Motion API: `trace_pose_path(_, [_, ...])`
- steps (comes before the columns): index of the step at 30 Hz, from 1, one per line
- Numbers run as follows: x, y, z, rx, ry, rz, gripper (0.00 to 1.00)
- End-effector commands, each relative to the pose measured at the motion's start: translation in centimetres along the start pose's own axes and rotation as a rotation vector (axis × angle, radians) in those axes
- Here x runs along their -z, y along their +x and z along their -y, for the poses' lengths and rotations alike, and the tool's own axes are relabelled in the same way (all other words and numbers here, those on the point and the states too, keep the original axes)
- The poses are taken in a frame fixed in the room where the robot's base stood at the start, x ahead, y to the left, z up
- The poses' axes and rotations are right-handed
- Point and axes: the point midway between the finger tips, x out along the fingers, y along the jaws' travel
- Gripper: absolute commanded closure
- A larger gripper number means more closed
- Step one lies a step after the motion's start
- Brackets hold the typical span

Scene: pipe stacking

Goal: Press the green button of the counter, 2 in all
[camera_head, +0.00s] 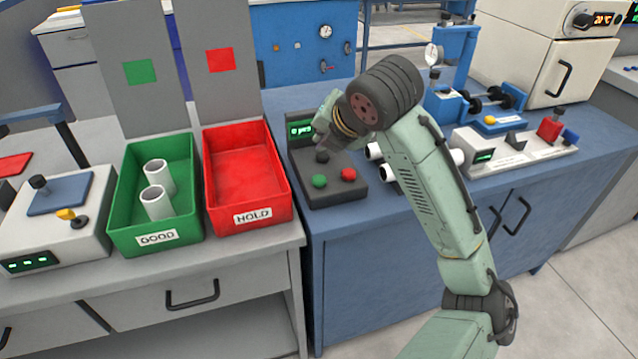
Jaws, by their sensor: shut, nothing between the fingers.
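The counter (335,190) is a dark grey box on the blue bench, with a lit green display (299,129) at its back left, partly covered by my arm. Its green button (319,181) is at the front left of its top and a red button (348,174) is to the right of it. My gripper (322,155) is shut and empty. It points down over the counter, behind the green button and apart from it. The figures on the display are too small to read surely.
A green bin (118,217) marked GOOD holds two white pipes (157,202). A red bin (281,188) marked HOLD is empty, left of the counter. White pipes (387,172) lie right of the counter, partly behind my arm. A white gauge device (535,155) stands farther right.

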Motion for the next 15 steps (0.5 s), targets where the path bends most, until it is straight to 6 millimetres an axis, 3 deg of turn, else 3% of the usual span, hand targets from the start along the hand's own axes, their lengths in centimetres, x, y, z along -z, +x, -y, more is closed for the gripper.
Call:
trace_pose_path(7, [2.2, 3.0, 2.2, 0.001, 0.001, -0.001, 1.00])
trace_pose_path(15, [2.9, 3.9, 2.9, 0.000, 0.000, 0.000, 1.00])
